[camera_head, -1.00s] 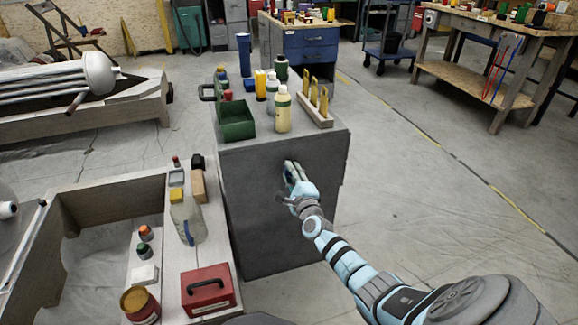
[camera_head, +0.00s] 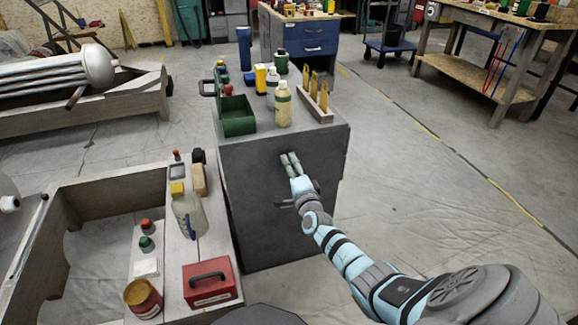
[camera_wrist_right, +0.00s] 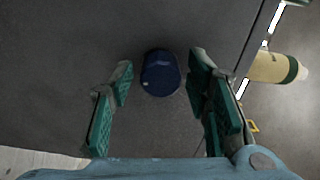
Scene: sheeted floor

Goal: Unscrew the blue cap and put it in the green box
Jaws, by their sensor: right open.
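My right gripper (camera_head: 290,160) is at the dark front face of the grey cabinet (camera_head: 270,215). Its two fingers are apart in the wrist view (camera_wrist_right: 160,64). The round blue cap (camera_wrist_right: 160,73) shows between and just beyond the fingertips, against the dark panel, with a gap to each finger. My gripper hides the cap in the head view. The open green box (camera_head: 238,127) stands on the cabinet top at the front left, above and left of my gripper. My left gripper is out of view.
A cream bottle with a green band (camera_head: 283,107) and a wooden rack with yellow pegs (camera_head: 318,112) stand on the cabinet top, right of the green box. A red toolbox (camera_head: 210,286) and a clear jug (camera_head: 190,215) stand at lower left. Floor is clear to the right.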

